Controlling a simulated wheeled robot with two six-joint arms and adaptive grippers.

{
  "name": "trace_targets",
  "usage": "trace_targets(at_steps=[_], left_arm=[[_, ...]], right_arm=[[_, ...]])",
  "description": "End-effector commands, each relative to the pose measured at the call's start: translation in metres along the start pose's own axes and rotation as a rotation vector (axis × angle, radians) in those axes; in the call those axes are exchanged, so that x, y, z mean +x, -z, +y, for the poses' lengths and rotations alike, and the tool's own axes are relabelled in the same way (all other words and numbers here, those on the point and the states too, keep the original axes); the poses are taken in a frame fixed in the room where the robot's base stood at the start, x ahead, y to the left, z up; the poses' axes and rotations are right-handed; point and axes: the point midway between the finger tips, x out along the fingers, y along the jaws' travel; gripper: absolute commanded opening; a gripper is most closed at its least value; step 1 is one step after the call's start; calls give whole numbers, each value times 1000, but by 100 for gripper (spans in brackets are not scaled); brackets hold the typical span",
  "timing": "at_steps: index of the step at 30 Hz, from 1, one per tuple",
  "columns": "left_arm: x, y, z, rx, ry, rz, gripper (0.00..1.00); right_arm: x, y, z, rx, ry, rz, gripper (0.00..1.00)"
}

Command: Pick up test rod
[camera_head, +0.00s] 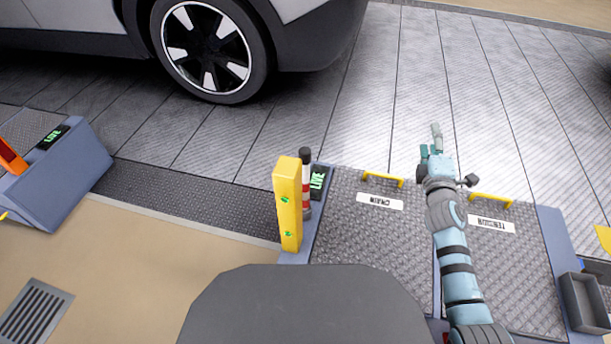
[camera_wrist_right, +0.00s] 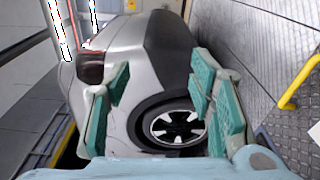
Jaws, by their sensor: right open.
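My right gripper (camera_head: 431,150) is held out over the floor plates in the head view, near the TENSION plate's far edge. In the right wrist view the same gripper (camera_wrist_right: 160,78) has its teal fingers wide apart with nothing between them; the car shows beyond. My left gripper is not in view.
Yellow handles (camera_head: 383,179) edge the plates. A grey tray (camera_head: 583,306) is at right. A car wheel (camera_head: 208,50) stands behind.

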Motion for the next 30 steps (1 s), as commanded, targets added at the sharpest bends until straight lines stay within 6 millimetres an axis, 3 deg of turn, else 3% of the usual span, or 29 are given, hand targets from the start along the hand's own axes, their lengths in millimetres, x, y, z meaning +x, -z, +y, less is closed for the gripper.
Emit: trace_targets(at_steps=[1, 2, 3, 6, 9, 11, 17, 21, 30], left_arm=[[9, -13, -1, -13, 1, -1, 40], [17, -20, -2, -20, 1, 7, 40], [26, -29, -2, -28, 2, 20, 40], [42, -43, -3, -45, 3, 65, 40], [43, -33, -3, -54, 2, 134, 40], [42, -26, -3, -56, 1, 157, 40], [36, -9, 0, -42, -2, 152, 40], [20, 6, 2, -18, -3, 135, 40], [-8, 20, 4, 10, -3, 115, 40]], right_arm=[[12, 30, 22, -291, -118, 145, 50], [11, 55, 25, -480, -197, 247, 50], [1, 87, 16, -700, -298, 384, 50], [-52, 148, -28, -1076, -546, 682, 50], [-93, 177, -36, -1257, -790, 813, 50], [-101, 184, -34, -1302, -871, 819, 50], [-81, 225, -32, -1322, -887, 805, 50], [-66, 254, -30, -1322, -884, 806, 50], [-54, 291, -25, -1321, -884, 805, 50]])
